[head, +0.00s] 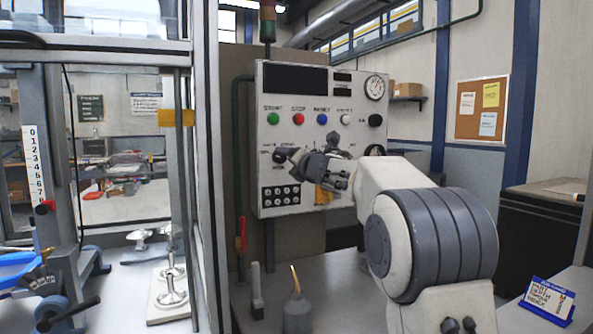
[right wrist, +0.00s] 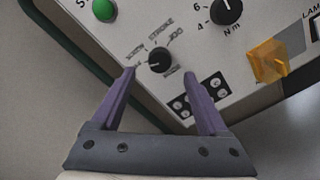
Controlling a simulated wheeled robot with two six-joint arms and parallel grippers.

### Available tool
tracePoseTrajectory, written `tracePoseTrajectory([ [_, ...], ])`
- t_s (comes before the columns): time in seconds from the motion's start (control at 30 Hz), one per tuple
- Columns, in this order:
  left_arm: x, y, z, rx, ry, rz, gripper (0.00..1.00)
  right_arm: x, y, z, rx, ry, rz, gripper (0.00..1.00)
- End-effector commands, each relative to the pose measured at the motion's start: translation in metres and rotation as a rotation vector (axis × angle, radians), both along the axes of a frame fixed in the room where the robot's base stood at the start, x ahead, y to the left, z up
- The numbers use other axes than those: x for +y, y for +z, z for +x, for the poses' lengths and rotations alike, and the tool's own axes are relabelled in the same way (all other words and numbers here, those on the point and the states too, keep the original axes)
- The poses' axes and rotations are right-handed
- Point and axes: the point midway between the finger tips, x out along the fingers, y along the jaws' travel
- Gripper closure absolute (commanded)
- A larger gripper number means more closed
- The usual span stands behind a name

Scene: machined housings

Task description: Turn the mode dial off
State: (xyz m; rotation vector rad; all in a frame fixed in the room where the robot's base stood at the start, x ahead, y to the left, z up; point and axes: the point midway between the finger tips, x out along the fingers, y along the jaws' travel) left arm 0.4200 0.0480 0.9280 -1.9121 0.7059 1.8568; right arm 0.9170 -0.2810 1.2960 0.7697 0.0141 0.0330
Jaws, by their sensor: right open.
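The mode dial (right wrist: 158,58) is a small black knob on the light control panel, with printed labels around it, STROKE and JOG among them. My right gripper (right wrist: 160,73) is open, with its two purple fingers reaching toward the panel on either side of the dial. The dial shows between and just beyond the fingertips, and I cannot tell how far they are from the panel. In the head view my right gripper (head: 300,158) is in front of the panel (head: 330,102) and covers the dial's area. My left gripper is not in view.
A green button (right wrist: 104,10), a larger Nm knob (right wrist: 227,11) and a yellow part (right wrist: 267,60) sit near the dial. A grey bottle (head: 297,314) stands on the bench below. A framed glass enclosure stands on the left.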

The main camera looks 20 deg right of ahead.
Motion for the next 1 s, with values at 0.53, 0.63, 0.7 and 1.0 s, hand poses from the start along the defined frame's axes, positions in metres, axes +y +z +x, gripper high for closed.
tracePoseTrajectory([
  [0.53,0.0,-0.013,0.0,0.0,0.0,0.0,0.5,-0.002,0.0,-0.049,0.001,0.0,-0.001,0.22],
  [0.63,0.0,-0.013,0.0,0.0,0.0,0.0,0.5,-0.002,0.0,-0.049,0.001,0.0,-0.001,0.22],
  [0.7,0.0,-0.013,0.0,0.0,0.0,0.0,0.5,-0.002,0.0,-0.049,0.001,0.0,-0.001,0.22],
  [1.0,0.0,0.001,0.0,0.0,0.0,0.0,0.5,0.032,-0.008,-0.054,0.059,-0.014,0.203,0.22],
])
